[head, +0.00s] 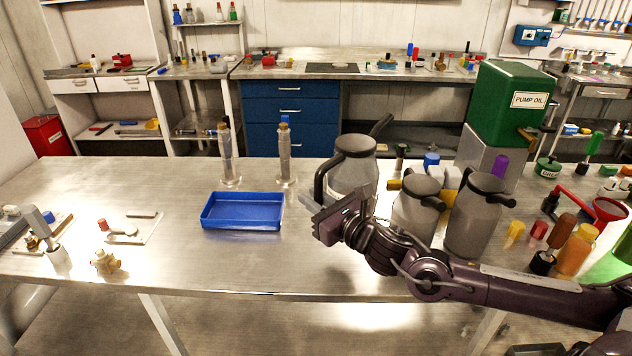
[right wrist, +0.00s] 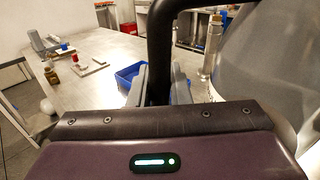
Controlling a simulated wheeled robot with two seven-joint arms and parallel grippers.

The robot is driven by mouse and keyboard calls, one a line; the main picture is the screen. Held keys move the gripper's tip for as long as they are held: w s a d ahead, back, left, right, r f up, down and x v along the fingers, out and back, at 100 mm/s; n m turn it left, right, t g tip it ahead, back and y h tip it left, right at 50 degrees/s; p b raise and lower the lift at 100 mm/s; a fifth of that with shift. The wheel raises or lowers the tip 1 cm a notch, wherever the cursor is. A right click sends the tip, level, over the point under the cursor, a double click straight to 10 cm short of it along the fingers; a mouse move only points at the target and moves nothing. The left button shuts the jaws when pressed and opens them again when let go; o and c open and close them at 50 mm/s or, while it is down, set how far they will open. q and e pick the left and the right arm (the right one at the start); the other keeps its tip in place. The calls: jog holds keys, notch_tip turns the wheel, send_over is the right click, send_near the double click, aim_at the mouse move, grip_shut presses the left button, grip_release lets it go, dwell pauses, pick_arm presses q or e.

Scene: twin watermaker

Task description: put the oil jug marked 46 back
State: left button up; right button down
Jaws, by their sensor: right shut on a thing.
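A grey metal oil jug (head: 355,172) with a black lid, spout and handle is held upright over the middle of the steel table. My right gripper (head: 318,205) is shut on its black handle, at the jug's left side. The handle (right wrist: 160,50) runs between the fingers in the right wrist view, with the jug body (right wrist: 268,75) to its right. Two similar jugs stand right of it, a smaller one (head: 414,220) and a taller one (head: 473,220). No number is readable on any jug. The held jug's base is hidden, so contact with the table is unclear. My left gripper is not in view.
A blue tray (head: 242,224) lies left of the held jug, with two upright metal cylinders (head: 228,160) (head: 285,155) behind it. A green pump oil tank (head: 508,105) stands behind the jugs. Bottles and a red funnel (head: 608,210) crowd the right.

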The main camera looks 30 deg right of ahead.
notch_tip(320, 180, down, 9)
jog(key=c, duration=1.7)
grip_release()
jog(key=shift+f, duration=0.35)
jog(key=shift+c, duration=0.2)
jog(key=o, duration=0.4)
jog(key=shift+s+a+r, duration=0.1)
jog(key=shift+s, duration=0.5)
jog(key=s+d+p, duration=0.1)
jog(key=s+d, duration=0.1)
jog(key=s, duration=0.8)
jog(key=shift+s+d, duration=0.15)
jog(key=shift+s, duration=0.25)
